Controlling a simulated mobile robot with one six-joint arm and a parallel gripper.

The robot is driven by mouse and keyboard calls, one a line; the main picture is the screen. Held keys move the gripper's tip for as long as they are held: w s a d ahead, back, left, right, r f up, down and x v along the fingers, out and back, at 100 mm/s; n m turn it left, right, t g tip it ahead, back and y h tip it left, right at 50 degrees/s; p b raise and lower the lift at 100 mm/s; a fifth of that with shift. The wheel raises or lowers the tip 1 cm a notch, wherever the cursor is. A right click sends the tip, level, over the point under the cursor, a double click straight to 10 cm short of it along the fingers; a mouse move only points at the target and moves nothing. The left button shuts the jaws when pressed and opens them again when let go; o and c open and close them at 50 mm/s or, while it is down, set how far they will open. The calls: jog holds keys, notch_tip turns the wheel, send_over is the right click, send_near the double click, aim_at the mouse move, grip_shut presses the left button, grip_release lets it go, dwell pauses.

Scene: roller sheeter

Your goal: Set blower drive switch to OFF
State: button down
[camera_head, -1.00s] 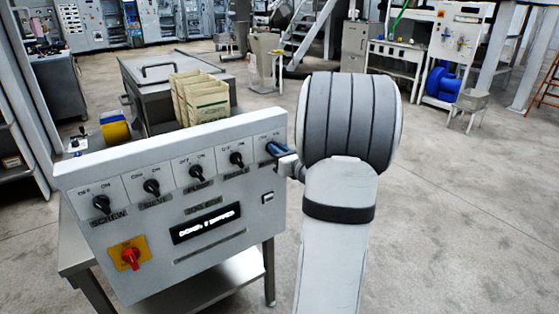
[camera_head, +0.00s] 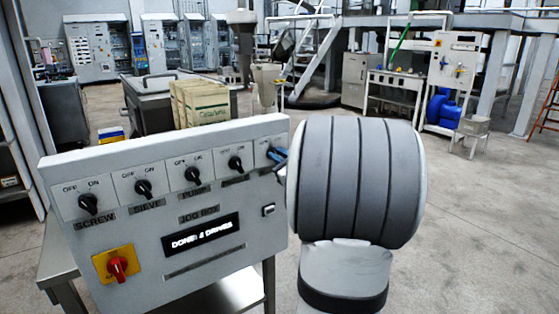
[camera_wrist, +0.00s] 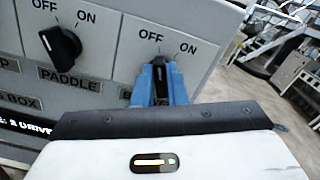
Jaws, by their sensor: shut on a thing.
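The blower drive switch (camera_wrist: 161,88) is the rightmost black knob on the sloped white panel (camera_head: 150,215), under OFF and ON marks. Its label is mostly hidden in the wrist view; only a first letter like B shows. My gripper (camera_wrist: 163,78) has its blue fingers shut on this knob, one on each side. It also shows at the panel's right end in the head view (camera_head: 278,156). The knob between the fingers looks nearly upright, pointing up towards the OFF side; its exact position is hard to tell.
The paddle knob (camera_wrist: 60,44) is just left of my gripper. The screw (camera_head: 88,203), sieve (camera_head: 143,188) and pump (camera_head: 192,174) knobs are further left. A red rotary switch (camera_head: 117,268) sits lower left. Open floor (camera_head: 480,220) lies to the right.

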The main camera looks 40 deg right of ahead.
jog(key=c, duration=1.5)
grip_release()
jog(key=shift+o, duration=0.2)
jog(key=shift+s, duration=0.1)
jog(key=s, duration=0.7)
jog(key=shift+s+a+p, duration=0.15)
jog(key=shift+s+p, duration=0.15)
jog(key=shift+s, duration=0.05)
